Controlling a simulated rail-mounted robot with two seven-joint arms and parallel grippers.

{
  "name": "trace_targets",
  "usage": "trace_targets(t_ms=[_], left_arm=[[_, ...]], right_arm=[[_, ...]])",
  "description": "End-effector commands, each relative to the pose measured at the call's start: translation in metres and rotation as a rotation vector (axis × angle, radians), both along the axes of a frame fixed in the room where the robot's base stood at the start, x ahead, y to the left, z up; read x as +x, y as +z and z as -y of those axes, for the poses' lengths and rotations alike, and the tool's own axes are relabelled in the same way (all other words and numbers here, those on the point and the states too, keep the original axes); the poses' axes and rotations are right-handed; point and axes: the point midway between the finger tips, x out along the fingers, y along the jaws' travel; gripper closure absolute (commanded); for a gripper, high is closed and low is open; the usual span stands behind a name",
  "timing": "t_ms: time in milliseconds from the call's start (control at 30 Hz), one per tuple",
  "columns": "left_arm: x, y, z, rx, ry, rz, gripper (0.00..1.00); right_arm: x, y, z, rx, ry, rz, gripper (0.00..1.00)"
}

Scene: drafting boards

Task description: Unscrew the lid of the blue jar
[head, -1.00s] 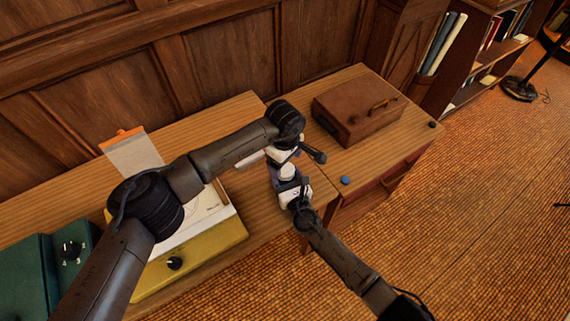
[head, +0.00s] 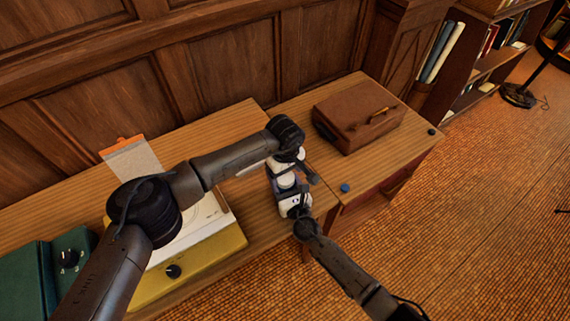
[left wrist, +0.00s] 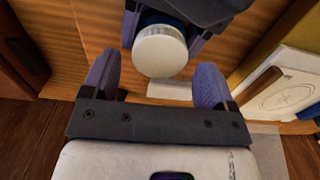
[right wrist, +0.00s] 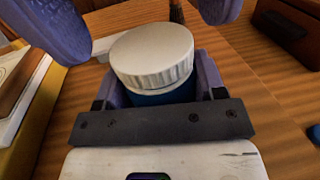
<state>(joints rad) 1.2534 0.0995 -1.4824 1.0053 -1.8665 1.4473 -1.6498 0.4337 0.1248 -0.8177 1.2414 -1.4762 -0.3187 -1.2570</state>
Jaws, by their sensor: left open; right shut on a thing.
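The blue jar has a white ribbed lid, and its lid (right wrist: 152,55) and blue body (right wrist: 165,98) show in the right wrist view. My right gripper (right wrist: 160,78) is shut on the jar's body below the lid. The lid also shows in the left wrist view (left wrist: 160,52). My left gripper (left wrist: 156,65) is open, its fingers apart and pointing toward the lid from the opposite side. Its fingertips also show along the top of the right wrist view, apart from the lid. In the head view the jar (head: 287,181) is partly hidden between the two hands.
A brown case (head: 350,118) stands on the right desk (head: 318,160). A small blue round item (head: 345,188) lies near its front edge. A yellow board (head: 213,255) with paper, a clipboard (head: 132,158) and a green box (head: 30,265) are at left.

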Motion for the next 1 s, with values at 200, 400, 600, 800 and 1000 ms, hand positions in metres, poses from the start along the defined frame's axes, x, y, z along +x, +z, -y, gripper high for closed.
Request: trace_targets(t_ms=[200,400,600,800,1000], left_arm=[[0.000,-0.014,0.000,0.001,0.000,0.000,0.20],[0.000,-0.017,0.000,0.001,-0.001,0.001,0.20],[0.000,-0.017,0.000,0.001,-0.001,0.001,0.25],[0.000,-0.017,0.000,0.001,0.000,0.001,0.44],[0.000,-0.016,0.000,0.001,0.000,0.001,0.63]], right_arm=[[0.000,-0.001,0.000,-0.002,-0.001,-0.001,1.00],[0.000,-0.001,0.001,-0.002,-0.001,-0.001,1.00],[0.000,-0.001,0.001,-0.002,0.000,-0.001,1.00],[0.000,-0.001,0.001,-0.002,-0.001,-0.001,1.00],[0.000,-0.001,0.000,-0.002,-0.001,-0.001,1.00]])
